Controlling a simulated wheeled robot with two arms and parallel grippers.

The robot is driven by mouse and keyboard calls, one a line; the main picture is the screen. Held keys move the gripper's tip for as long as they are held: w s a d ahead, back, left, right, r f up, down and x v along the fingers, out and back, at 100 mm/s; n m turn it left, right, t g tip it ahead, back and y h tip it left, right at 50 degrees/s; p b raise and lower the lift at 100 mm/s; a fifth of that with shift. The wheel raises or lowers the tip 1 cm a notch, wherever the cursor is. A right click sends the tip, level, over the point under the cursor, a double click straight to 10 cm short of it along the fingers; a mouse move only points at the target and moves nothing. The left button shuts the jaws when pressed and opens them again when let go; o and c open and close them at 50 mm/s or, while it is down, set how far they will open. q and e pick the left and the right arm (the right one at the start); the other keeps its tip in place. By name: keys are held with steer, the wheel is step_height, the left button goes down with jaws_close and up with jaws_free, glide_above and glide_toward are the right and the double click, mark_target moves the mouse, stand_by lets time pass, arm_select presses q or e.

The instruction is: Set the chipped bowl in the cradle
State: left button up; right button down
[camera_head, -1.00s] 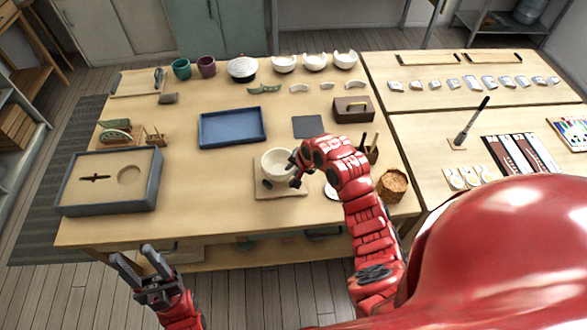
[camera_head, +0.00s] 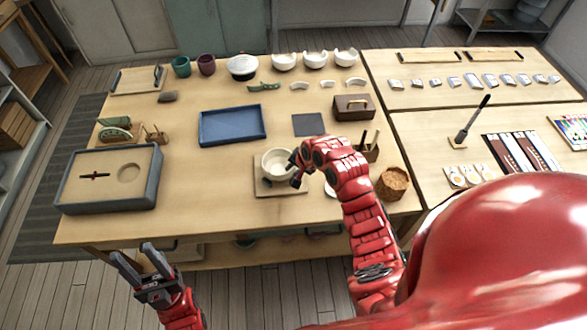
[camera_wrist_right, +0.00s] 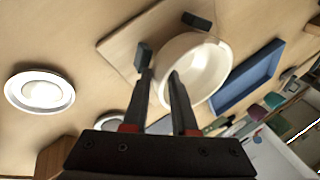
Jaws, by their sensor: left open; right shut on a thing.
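A cream bowl (camera_head: 272,158) is at the wooden cradle board (camera_head: 292,188) near the table's front middle. My right gripper (camera_head: 294,168) is shut on the bowl's near right side, partly hiding it. In the right wrist view, the bowl (camera_wrist_right: 205,75) shows beyond the fingertips of the right gripper (camera_wrist_right: 161,74), with the wall between them. Dark pads of the cradle (camera_wrist_right: 198,21) stand beside the bowl. I cannot tell whether the bowl touches the board, and no chip is clear in its rim. My left gripper (camera_head: 147,262) is open and empty, in front of the table edge.
A blue tray (camera_head: 232,140) lies behind and left of the cradle, with a dark square mat (camera_head: 308,125) behind. A grey-rimmed sand tray (camera_head: 66,204) is at left. A white dish (camera_wrist_right: 40,92) and a cork-coloured pot (camera_head: 392,183) are to the right. Several notched bowls (camera_head: 284,63) stand at the back.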

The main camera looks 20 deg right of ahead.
stand_by(0.7)
steer(key=c, duration=0.6)
jaws_free()
steer(key=shift+f, duration=0.15)
steer(key=shift+s, duration=0.1)
steer(key=shift+f, duration=0.1)
steer(key=shift+s, duration=0.1)
steer(key=shift+c, duration=1.2)
steer(key=shift+o, duration=0.7)
steer(key=shift+d, duration=0.1)
